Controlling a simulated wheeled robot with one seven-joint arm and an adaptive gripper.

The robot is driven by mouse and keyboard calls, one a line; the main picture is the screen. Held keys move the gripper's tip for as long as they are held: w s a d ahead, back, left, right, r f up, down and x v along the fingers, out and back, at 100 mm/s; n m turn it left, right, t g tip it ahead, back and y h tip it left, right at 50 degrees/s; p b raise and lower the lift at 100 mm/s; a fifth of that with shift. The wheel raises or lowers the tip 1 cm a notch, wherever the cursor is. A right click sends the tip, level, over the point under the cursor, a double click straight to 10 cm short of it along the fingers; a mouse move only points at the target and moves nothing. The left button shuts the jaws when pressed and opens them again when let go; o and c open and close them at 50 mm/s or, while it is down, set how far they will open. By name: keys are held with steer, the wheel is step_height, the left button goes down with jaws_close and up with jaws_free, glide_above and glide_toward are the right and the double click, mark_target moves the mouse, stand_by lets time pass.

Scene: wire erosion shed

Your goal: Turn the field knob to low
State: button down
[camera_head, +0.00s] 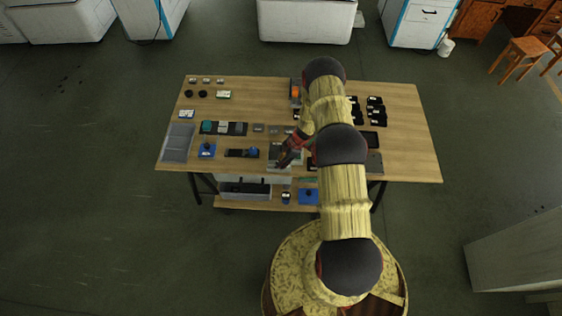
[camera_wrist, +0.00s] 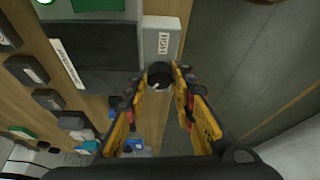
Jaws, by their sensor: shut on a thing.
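The field knob (camera_wrist: 159,74) is a small round black knob with a pale mark, in the upper middle of the wrist view. It sits at the edge of a grey device (camera_wrist: 161,24) with a white label whose small text I cannot read surely. My gripper (camera_wrist: 160,82) has yellow fingers with their tips at either side of the knob, closed on it. In the head view my gripper (camera_head: 283,160) is low over the front middle of the table, at a pale grey device (camera_head: 274,167). The knob is too small to make out there.
The wooden table (camera_head: 415,150) holds many small items. A grey tray (camera_head: 178,143) is at the left, a blue-based device (camera_head: 207,150) beside it, and black bins (camera_head: 375,110) at the right behind my arm. A lower shelf (camera_head: 240,203) carries more boxes.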

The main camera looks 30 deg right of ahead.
steer(key=shift+w+d+n+g+b, duration=0.1)
steer(key=shift+w+n+g+b, duration=0.2)
steer(key=shift+n, duration=0.5)
steer(key=shift+r, duration=0.1)
steer(key=c, duration=1.6)
jaws_free()
steer(key=shift+s, duration=0.1)
steer(key=shift+o, duration=0.6)
steer(key=shift+s, duration=0.1)
steer(key=v, duration=1.1)
steer(key=shift+d+r, duration=0.3)
steer(key=shift+r, duration=0.05)
steer(key=shift+n, duration=0.3)
